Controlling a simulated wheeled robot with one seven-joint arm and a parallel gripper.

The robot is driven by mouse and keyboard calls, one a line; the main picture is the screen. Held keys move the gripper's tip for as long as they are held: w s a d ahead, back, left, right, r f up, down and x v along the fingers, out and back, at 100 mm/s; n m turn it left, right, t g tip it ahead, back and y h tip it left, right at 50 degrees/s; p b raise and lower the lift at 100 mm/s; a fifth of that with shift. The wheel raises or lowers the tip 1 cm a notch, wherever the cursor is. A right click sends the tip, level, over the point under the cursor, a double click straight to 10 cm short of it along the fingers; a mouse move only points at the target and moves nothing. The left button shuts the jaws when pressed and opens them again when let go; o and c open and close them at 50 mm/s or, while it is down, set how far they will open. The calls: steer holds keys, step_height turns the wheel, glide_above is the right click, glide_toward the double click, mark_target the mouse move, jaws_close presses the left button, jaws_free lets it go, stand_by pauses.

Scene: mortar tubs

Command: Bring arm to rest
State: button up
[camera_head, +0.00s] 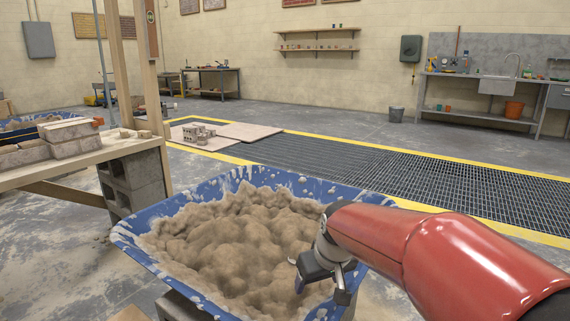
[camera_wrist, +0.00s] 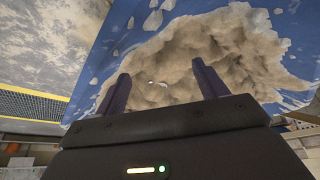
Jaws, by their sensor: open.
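My gripper (camera_head: 321,286) is at the end of my red arm, over the right side of a blue mortar tub (camera_head: 128,243). The tub is heaped with sandy brown mortar (camera_head: 235,240). In the wrist view my gripper (camera_wrist: 160,84) shows two dark fingers spread apart with nothing between them. The mortar (camera_wrist: 222,50) and the blue tub wall (camera_wrist: 120,30) lie beyond the fingertips. I cannot tell whether the fingertips touch the mortar. My arm hides the tub's right corner.
A wooden bench (camera_head: 85,157) with bricks (camera_head: 70,138) on concrete blocks stands at the left, beside a wooden post (camera_head: 148,75). A floor grating (camera_head: 400,185) with yellow edges runs behind the tub. A sink bench (camera_head: 490,78) stands at the far right wall. Open floor lies between.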

steer(key=s+d+r+m+p, duration=0.1)
steer(key=s+d+r+p, duration=0.1)
steer(key=s+r, duration=0.2)
steer(key=s+d+r+m+h+p, duration=0.1)
steer(key=s+d+r+p, duration=0.2)
steer(key=s, duration=0.6)
step_height(320, 180, up, 2)
steer(key=shift+d+r+t, duration=0.1)
steer(key=shift+d+t, duration=0.15)
steer(key=shift+t, duration=0.15)
steer(key=shift+o, duration=0.3)
steer(key=s+d+r+m+p, duration=0.1)
steer(key=s+d+p, duration=0.1)
steer(key=s, duration=0.6)
steer(key=shift+s+d+m+p, duration=0.15)
steer(key=shift+d+m+p, duration=0.1)
steer(key=shift+m+p, duration=0.2)
steer(key=shift+s+f, duration=0.15)
steer(key=shift+s, duration=0.1)
